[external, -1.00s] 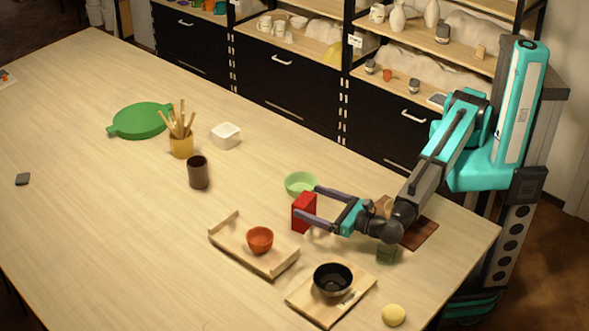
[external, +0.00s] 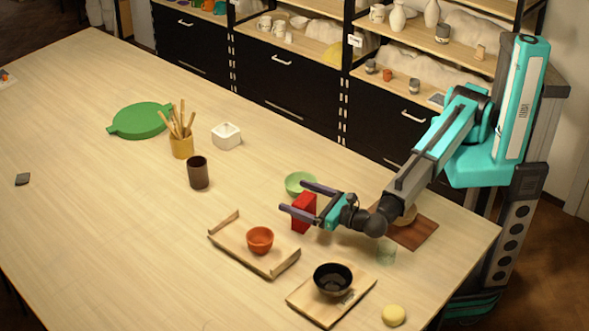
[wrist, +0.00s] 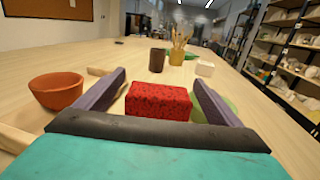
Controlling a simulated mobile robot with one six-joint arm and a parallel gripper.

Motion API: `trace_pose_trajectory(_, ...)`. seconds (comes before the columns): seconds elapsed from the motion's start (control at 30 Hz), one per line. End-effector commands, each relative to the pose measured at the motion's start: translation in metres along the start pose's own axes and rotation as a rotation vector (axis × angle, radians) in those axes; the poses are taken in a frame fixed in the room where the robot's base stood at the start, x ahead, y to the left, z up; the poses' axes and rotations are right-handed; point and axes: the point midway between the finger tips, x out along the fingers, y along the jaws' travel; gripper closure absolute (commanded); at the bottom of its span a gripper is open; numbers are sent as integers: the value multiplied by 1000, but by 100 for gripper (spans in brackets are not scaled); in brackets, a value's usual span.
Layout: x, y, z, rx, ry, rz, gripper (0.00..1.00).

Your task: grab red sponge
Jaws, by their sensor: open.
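The red sponge (external: 303,212) is a small red block standing on the table. In the wrist view the speckled red sponge (wrist: 158,101) lies between the two dark fingers, with a gap visible on each side. My gripper (external: 300,198) is open around the sponge, its fingers reaching past it on both sides. The finger tips show at the left and right of the sponge in the wrist view. The lower part of the sponge is partly hidden by the near finger and the gripper body.
A green bowl (external: 300,184) stands close behind the sponge. An orange bowl (external: 260,239) sits on a wooden tray (external: 283,268) in front. A black bowl (external: 333,278) rests on a board (external: 306,301). A brown cup (external: 198,173) stands farther left, with clear table between.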

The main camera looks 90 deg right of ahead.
Motion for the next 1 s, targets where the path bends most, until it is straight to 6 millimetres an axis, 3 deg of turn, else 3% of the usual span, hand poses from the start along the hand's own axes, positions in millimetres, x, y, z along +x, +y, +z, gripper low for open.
trace_pose_trajectory(0.23, 23, 0, 0, -1, 0, 0, 12)
trace_pose_trajectory(0.8, 24, 0, 0, -1, 0, 1, 12)
trace_pose_trajectory(1.0, 24, 0, 0, -1, 0, 1, 44)
